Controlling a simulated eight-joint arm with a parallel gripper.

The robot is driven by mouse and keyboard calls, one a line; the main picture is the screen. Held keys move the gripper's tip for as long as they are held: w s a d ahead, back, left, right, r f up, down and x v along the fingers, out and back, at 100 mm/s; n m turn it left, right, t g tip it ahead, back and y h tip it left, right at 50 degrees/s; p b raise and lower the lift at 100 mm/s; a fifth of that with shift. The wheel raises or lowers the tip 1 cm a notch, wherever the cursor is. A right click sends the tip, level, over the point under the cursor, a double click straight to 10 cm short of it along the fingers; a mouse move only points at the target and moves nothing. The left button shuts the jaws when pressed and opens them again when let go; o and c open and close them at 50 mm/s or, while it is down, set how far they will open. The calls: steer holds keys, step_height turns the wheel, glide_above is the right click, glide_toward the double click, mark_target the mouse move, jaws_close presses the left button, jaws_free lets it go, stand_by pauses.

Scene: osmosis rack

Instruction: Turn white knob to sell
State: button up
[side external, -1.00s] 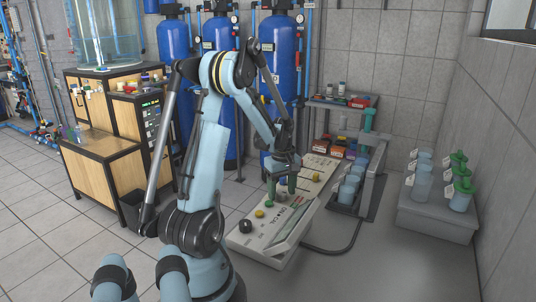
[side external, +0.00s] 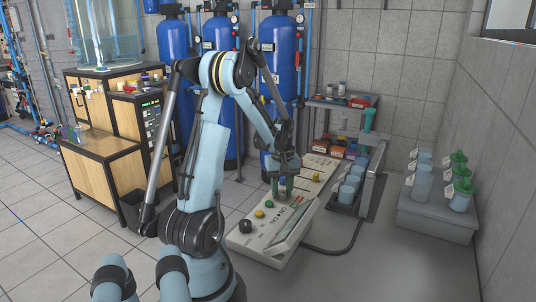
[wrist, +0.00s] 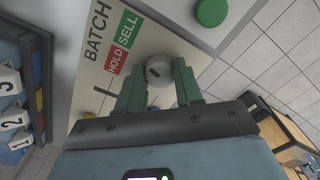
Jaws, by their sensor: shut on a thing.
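The white knob (wrist: 159,70) sits on the control panel (wrist: 130,22) in the wrist view, beside the printed word BATCH, a red HOLD label and a green SELL label (wrist: 129,27). A short dark mark shows on the knob's face; I cannot tell for sure which label it points to. My gripper (wrist: 160,78) has its two green fingers on either side of the knob, shut on it. In the side view my gripper (side external: 281,189) is down at the panel (side external: 272,236), and its fingers hide the knob.
A green button (wrist: 211,11) stands near the knob. A black knob (side external: 245,226) and yellow buttons (side external: 260,213) stand on the panel in the side view. A grey stand with blue-tinted cups (side external: 350,186) is at the panel's right. Capped jars (side external: 460,195) sit on a grey block further right.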

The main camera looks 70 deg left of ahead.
mark_target(282, 191)
steer(key=m, duration=0.4)
steer(key=shift+m, duration=0.4)
stand_by(0.4)
steer(key=o, duration=1)
steer(key=shift+o, duration=0.2)
steer(key=shift+r, duration=0.15)
step_height(282, 191, up, 12)
steer(key=w+d+m+t, duration=0.2)
steer(key=d+m, duration=0.4)
steer(key=d, duration=0.9)
steer(key=w+d+m+t, duration=0.1)
steer(key=d+m+t, duration=0.4)
steer(key=d, duration=1)
steer(key=shift+w+d+m, duration=0.3)
steer(key=shift+w+m, duration=0.1)
steer(key=shift+m, duration=0.3)
